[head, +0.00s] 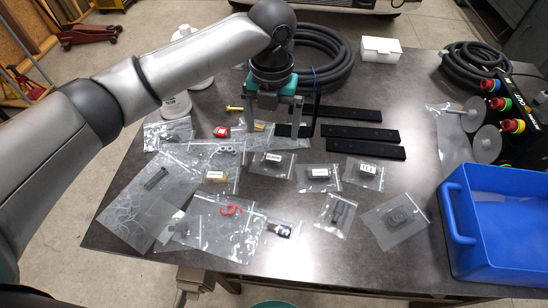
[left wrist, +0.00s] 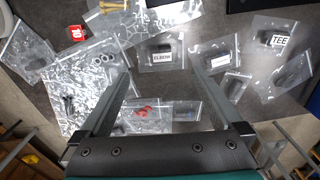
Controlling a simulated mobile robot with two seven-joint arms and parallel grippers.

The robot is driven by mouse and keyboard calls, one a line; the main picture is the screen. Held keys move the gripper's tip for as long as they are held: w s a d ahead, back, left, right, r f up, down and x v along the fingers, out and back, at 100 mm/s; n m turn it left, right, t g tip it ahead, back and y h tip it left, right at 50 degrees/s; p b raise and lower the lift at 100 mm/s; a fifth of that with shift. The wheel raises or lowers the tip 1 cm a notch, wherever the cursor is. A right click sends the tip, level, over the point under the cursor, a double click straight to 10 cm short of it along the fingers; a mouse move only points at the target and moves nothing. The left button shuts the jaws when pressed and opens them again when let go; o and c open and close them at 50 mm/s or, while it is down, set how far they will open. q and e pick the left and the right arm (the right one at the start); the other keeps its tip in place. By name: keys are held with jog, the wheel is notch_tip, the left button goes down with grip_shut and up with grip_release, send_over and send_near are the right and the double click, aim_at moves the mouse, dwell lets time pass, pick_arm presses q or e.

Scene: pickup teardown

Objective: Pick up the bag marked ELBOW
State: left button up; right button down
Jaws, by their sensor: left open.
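The bag marked ELBOW (left wrist: 163,64) is a small clear bag with a white label, lying flat on the dark table. In the left wrist view it lies just beyond and between my fingertips. In the head view it is the labelled bag (head: 270,167) just in front of my gripper, its label too small to read there. My left gripper (head: 280,131) is open and empty, pointing down above the table; its two spread fingers also show in the left wrist view (left wrist: 160,70). My right gripper is not in view.
Other clear bags lie close around, including one marked TEE (left wrist: 278,40) and one with red parts (head: 231,210). Black bars (head: 347,113) lie behind. A blue bin (head: 460,215) stands at the right, a coiled black hose (head: 335,60) at the back.

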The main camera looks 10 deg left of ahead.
pick_arm(q)
send_over(274, 158)
jog(key=f, duration=0.4)
jog(key=shift+w+a+f, duration=0.15)
jog(key=shift+w+f, duration=0.15)
jog(key=f, duration=0.5)
jog(key=shift+s+f+b, duration=0.1)
jog(key=shift+s+b, duration=0.15)
jog(key=shift+b, duration=0.1)
jog(key=c, duration=1.3)
